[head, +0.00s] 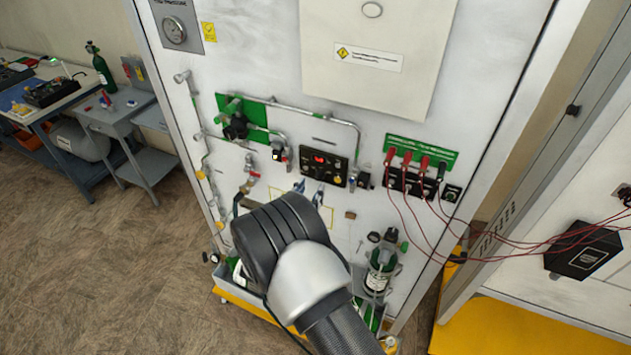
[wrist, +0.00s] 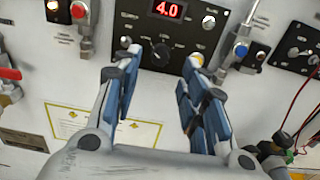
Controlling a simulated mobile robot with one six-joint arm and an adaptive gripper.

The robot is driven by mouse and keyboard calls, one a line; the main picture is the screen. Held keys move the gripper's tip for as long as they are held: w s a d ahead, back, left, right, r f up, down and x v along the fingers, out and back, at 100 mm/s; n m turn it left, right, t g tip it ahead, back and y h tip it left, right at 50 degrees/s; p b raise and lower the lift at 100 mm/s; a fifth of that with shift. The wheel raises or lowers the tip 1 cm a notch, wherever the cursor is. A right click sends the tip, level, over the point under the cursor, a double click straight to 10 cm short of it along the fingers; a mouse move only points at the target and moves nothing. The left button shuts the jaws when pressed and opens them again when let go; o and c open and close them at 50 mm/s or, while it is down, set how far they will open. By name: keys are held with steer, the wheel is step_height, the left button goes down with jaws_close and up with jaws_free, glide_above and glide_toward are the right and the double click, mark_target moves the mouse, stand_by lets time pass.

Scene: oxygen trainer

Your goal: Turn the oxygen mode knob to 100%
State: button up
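A black control panel (head: 339,177) with a lit red display is on the upright white board. In the wrist view the display (wrist: 167,9) reads 4.0. Below it is a round black knob (wrist: 160,53) with small markings around it; its labels and exact setting are too small to read. My gripper (wrist: 159,65) is open and empty, its blue-padded fingers pointing at the panel with the knob between them in the picture. I cannot tell whether they touch it. The head view shows the fingertips (head: 308,191) just below the panel; my arm hides the area underneath.
Metal pipes and a valve with a red handle (wrist: 9,73) are left of the panel. A blue-knobbed fitting (wrist: 241,50) is at its right. Red cables (head: 412,205) hang from a socket panel further right.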

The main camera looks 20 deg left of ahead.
mark_target(318, 179)
steer(key=shift+w+d, duration=0.2)
steer(key=shift+w, duration=2.05)
jaws_close()
